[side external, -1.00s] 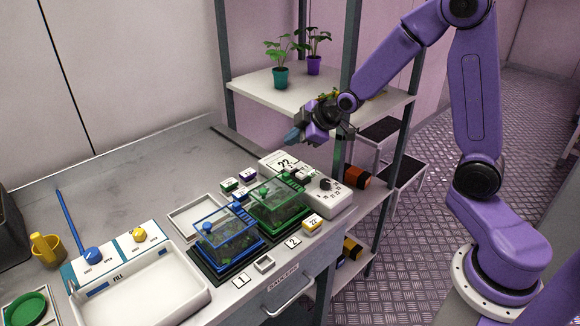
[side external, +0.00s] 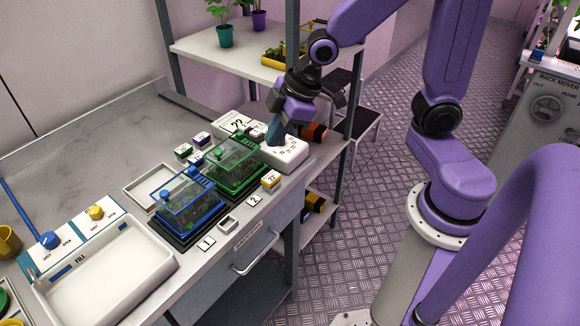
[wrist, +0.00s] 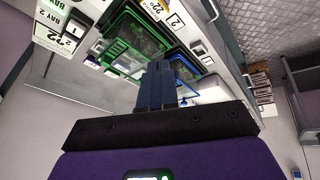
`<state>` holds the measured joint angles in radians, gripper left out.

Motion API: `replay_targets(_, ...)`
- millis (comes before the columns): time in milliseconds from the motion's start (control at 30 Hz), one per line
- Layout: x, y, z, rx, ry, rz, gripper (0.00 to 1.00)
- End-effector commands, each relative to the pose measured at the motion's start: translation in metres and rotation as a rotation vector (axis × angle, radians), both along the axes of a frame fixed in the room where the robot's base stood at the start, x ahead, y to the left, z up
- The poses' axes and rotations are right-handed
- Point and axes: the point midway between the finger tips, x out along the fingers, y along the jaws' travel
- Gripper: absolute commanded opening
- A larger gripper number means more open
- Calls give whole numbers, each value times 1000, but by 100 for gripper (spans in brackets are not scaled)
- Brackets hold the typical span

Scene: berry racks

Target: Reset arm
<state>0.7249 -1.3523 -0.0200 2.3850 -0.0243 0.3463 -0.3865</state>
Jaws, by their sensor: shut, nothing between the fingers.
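My gripper (side external: 274,134) is shut and empty, its blue fingertips pressed together. In the side external view it points down over the white control box (side external: 285,153) at the right end of the bench. I cannot tell whether the fingertips touch the box. In the wrist view the shut blue fingers (wrist: 158,84) show in the middle, in front of the green-framed box (wrist: 140,42) and the blue-framed box (wrist: 186,70).
The green-lidded box (side external: 232,165) and blue-lidded box (side external: 187,198) stand on the bench left of my gripper. A white tray (side external: 105,270) lies at the front left. A shelf (side external: 235,52) with potted plants stands behind. The bench's back left is clear.

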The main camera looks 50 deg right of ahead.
Motion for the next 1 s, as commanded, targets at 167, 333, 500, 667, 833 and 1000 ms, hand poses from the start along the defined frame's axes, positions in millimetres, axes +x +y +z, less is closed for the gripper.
replay_targets(167, -76, 1, 5, -51, 142, 37, 0)
replay_targets(333, -139, -14, 9, -131, 252, 57, 0)
replay_targets(500, -176, -31, 12, -201, 312, 64, 0)
replay_targets(667, -189, -39, 13, -229, 332, 65, 0)
replay_targets(833, -189, -39, 13, -231, 334, 64, 0)
replay_targets(1000, -189, -39, 13, -230, 333, 64, 0)
